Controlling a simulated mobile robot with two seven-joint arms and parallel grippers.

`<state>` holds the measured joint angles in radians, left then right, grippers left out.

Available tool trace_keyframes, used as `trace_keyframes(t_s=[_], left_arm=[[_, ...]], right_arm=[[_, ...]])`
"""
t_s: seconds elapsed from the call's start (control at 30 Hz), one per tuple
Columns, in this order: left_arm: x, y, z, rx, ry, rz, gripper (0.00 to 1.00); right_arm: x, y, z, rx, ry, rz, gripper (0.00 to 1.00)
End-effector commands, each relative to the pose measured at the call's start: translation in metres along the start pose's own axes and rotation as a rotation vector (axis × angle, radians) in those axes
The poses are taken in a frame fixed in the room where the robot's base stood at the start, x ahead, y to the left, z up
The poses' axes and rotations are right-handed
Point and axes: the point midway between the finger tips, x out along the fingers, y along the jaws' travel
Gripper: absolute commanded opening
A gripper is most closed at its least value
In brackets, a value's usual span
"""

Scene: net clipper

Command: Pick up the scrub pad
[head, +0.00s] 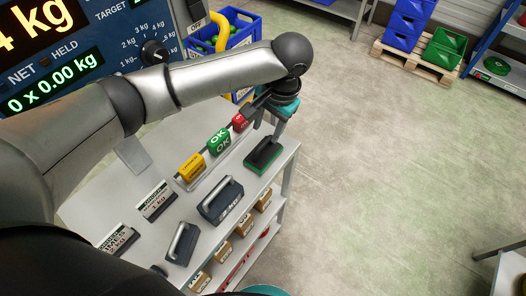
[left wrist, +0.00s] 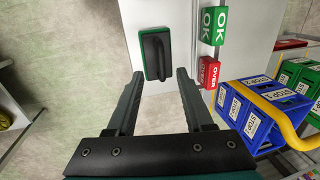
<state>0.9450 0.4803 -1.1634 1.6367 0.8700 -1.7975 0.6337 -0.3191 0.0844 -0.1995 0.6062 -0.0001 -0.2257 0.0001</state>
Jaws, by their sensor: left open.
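The scrub pad (head: 264,155) is a green rectangular pad with a black top and handle. It lies flat near the far right corner of the grey table (head: 140,195). It also shows in the left wrist view (left wrist: 155,54), just beyond the fingertips. My right gripper is not in view.
Green OK (head: 219,142), red (head: 240,122) and yellow (head: 191,168) blocks stand along the table beside the pad. Two dark handled weights (head: 220,201) (head: 183,243) are nearer. A blue crate (head: 238,30) stands behind.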

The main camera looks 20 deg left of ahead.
Motion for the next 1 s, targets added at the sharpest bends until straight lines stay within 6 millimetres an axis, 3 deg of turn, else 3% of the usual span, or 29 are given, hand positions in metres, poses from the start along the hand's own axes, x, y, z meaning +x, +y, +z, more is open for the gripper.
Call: trace_keyframes(t_s=[0.1,0.37,0.63,0.97,1.0], left_arm=[[0.021,0.000,0.000,0.000,-0.002,-0.001,0.52],[0.039,0.000,-0.001,0.000,0.000,-0.001,0.52],[0.077,-0.001,-0.005,0.001,0.000,-0.001,0.52],[0.084,-0.001,-0.005,0.002,0.002,0.000,0.52],[0.084,-0.001,-0.005,0.002,0.002,0.000,0.48]], right_arm=[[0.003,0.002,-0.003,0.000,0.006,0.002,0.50],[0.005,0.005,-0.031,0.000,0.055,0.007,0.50],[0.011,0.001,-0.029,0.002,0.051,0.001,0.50],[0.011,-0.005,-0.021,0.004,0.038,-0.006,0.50],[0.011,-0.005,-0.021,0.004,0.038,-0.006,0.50]])
